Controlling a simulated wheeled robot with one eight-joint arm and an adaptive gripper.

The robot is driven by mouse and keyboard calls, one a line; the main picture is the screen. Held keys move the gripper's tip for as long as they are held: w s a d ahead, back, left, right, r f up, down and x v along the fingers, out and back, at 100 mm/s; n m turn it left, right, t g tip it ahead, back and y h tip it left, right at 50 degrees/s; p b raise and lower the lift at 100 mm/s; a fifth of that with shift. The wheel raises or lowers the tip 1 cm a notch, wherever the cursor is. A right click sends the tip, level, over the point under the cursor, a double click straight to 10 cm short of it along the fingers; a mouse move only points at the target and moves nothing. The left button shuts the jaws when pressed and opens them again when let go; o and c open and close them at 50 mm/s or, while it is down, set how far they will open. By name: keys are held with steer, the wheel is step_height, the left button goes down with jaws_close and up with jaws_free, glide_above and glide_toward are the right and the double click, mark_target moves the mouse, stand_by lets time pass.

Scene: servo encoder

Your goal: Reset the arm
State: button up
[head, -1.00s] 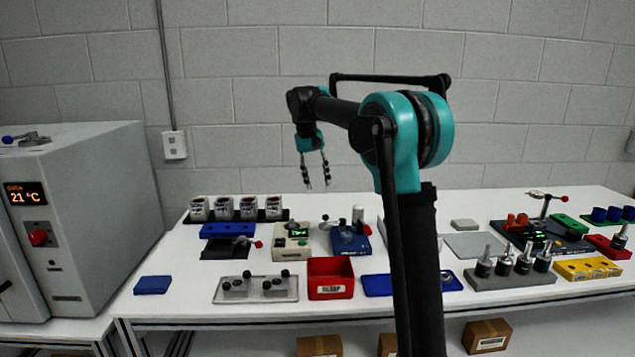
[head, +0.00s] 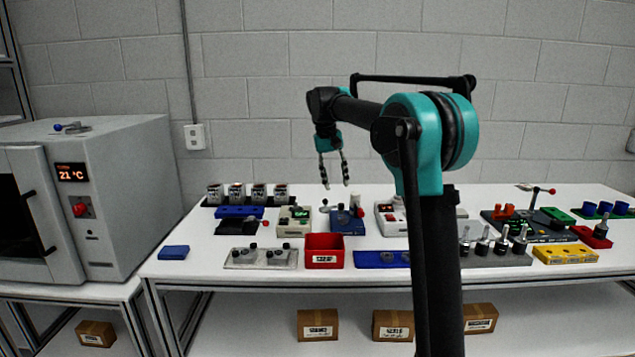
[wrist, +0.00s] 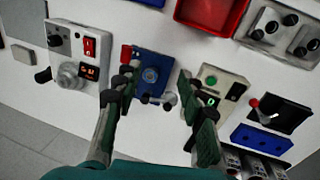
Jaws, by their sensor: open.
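My gripper (head: 333,170) hangs open and empty from my teal and black arm, well above the back of the white table (head: 215,290). Its fingers point down and stand apart, touching nothing. In the wrist view my gripper (wrist: 160,105) shows its two fingers spread over a blue device (wrist: 152,75), with a white device (wrist: 80,60) to the left and a beige device (wrist: 215,88) with a green display to the right. In the head view my arm's column hides part of the right half of the table.
A red bin (head: 324,252) and a grey plate with knobs (head: 261,256) lie near the front edge. A blue block (head: 174,252) lies front left. A grey oven (head: 100,200) stands on the left. Cardboard boxes (head: 318,324) sit below. The space above the table around my gripper is clear.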

steer(key=shift+t+y, duration=0.8)
steer(key=shift+t, duration=0.1)
steer(key=s+d+f, duration=0.3)
steer(key=s+f, duration=0.1)
steer(key=s, duration=0.1)
steer(key=s+d+f, duration=0.3)
steer(key=s+f, duration=0.2)
steer(key=s, duration=0.1)
steer(key=s+d+f, duration=0.4)
steer(key=s+f, duration=0.1)
steer(key=shift+s+f, duration=0.15)
steer(key=shift+s, duration=0.1)
steer(key=s+d+f+t, duration=0.1)
steer(key=s+f, duration=0.6)
steer(key=s, duration=0.2)
steer(key=s+d+f+t, duration=0.1)
steer(key=s+d+f, duration=0.1)
steer(key=s+f, duration=0.5)
steer(key=s, duration=0.3)
steer(key=shift+d+f+m+y, duration=0.15)
steer(key=shift+d+m+y, duration=0.15)
